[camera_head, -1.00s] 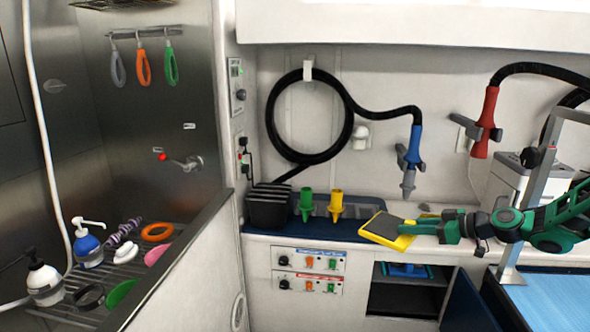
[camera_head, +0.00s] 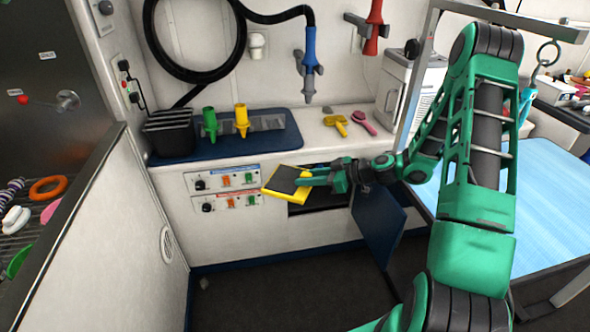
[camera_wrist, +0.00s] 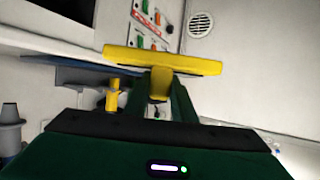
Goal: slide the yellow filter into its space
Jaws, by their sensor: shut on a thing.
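The yellow filter (camera_head: 287,184), a flat yellow frame with a dark grey panel, is held by my gripper (camera_head: 312,180) in front of the counter. My gripper is shut on its yellow tab, which also shows in the wrist view, where the filter (camera_wrist: 165,62) is seen edge-on. An open cabinet opening (camera_head: 320,202) with a dark inside lies under the counter, partly hidden behind the filter and my gripper. Its blue door (camera_head: 378,218) hangs open to the right. The filter's space itself cannot be made out now.
Control panels (camera_head: 226,190) with knobs and switches sit left of the opening. The counter (camera_head: 320,148) above bears a green nozzle (camera_head: 209,124), a yellow nozzle (camera_head: 241,120), a yellow tool (camera_head: 338,124) and a pink brush (camera_head: 363,122). A blue-topped table (camera_head: 500,205) stands right.

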